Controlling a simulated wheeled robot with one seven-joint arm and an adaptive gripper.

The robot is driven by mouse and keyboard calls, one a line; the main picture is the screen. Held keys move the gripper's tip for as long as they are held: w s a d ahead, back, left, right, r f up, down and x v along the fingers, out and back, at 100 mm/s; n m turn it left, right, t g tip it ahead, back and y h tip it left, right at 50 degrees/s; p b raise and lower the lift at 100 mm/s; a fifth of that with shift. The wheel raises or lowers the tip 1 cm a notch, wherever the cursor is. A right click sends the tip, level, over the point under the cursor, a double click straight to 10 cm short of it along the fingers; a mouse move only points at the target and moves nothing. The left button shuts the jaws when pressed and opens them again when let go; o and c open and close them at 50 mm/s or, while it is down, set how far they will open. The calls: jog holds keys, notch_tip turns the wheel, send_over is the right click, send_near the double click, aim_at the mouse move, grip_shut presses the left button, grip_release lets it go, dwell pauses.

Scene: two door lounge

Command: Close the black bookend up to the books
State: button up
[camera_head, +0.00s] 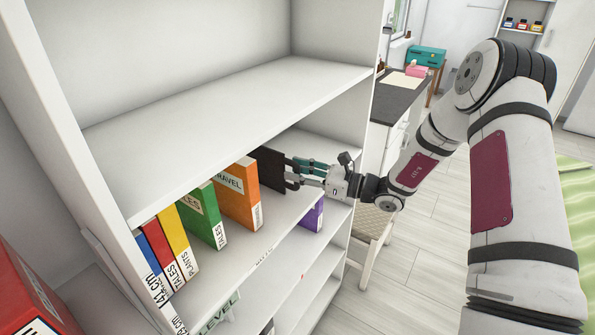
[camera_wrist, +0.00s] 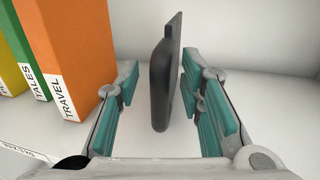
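The black bookend (camera_head: 268,164) stands upright on the middle shelf, right of the orange TRAVEL book (camera_head: 240,192). A gap separates them in the wrist view. The row continues left with a green TALES book (camera_head: 203,212), a yellow PLANTS book (camera_head: 174,243), a red book (camera_head: 156,245) and a blue book (camera_head: 147,258). My gripper (camera_head: 305,170) reaches into the shelf from the right. In the wrist view my gripper (camera_wrist: 162,98) is open, with teal-padded fingers either side of the bookend (camera_wrist: 161,85). The left finger is between book and bookend. The right finger is close to the bookend; contact is unclear.
The white bookcase (camera_head: 250,95) has a shelf board close above and a side panel to the right. A chair (camera_head: 373,225) and a dark-topped desk (camera_head: 397,100) stand right of the bookcase.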

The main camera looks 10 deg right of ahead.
jog(key=shift+w+a, duration=0.1)
jog(key=shift+a, duration=0.1)
grip_shut()
jog(key=s+a+p, duration=0.2)
jog(key=s+a, duration=0.1)
jog(key=shift+s+a, duration=0.25)
jog(key=shift+s, duration=0.05)
grip_release()
